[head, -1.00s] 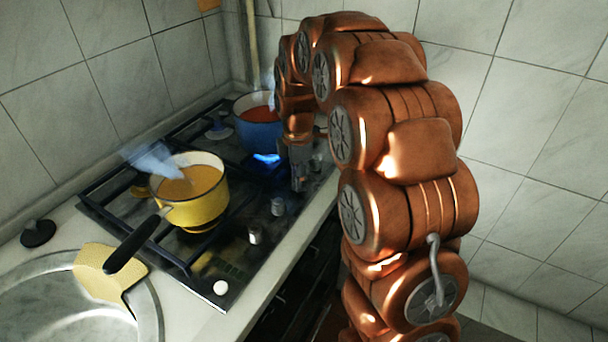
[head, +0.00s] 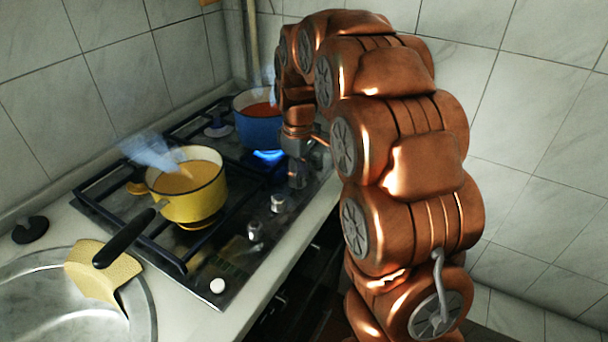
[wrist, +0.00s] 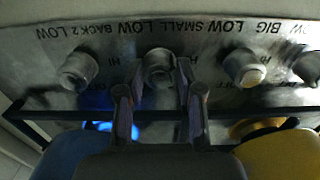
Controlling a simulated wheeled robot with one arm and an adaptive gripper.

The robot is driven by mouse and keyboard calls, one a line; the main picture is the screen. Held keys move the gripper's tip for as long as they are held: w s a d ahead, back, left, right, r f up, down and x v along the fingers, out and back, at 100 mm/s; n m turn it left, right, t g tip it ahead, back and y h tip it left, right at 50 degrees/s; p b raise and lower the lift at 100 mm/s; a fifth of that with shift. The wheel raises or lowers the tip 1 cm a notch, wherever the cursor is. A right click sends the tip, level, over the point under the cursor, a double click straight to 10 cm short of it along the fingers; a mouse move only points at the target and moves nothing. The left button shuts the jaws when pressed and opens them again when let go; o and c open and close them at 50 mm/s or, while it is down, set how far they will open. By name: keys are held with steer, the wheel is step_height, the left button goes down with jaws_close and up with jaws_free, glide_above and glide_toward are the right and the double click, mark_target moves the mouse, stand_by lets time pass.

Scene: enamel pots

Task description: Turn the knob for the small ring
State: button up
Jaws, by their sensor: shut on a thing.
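In the wrist view, my gripper (wrist: 160,92) has its two fingers on either side of a metal knob (wrist: 159,66), shut on it. The upside-down label "SMALL" (wrist: 181,27) is printed beside that knob. Other knobs stand to its left (wrist: 79,71) and right (wrist: 243,67). In the head view, my gripper (head: 297,174) is at the hob's front edge, past two visible knobs (head: 278,203) (head: 254,231). The held knob is hidden there. A blue flame (head: 268,156) burns under the blue pot.
The blue pot (head: 260,130) with red contents stands at the back. A yellow pot (head: 196,206) stands nearer, with pale bluish vapour (head: 150,153) beside it.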

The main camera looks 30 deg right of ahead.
steer(key=m+b, duration=0.1)
steer(key=m, duration=0.2)
steer(key=shift+w+m, duration=0.15)
steer(key=shift+m, duration=0.15)
steer(key=m, duration=0.3)
steer(key=shift+m, duration=0.3)
jaws_close()
steer(key=m, duration=1)
jaws_free()
steer(key=m+p, duration=0.1)
steer(key=m, duration=0.2)
steer(key=shift+r+m, duration=0.1)
steer(key=shift+m, duration=0.2)
steer(key=m+p, duration=0.1)
steer(key=m, duration=0.2)
steer(key=shift+m, duration=0.3)
steer(key=shift+m+p, duration=0.65)
steer(key=shift+m, duration=0.55)
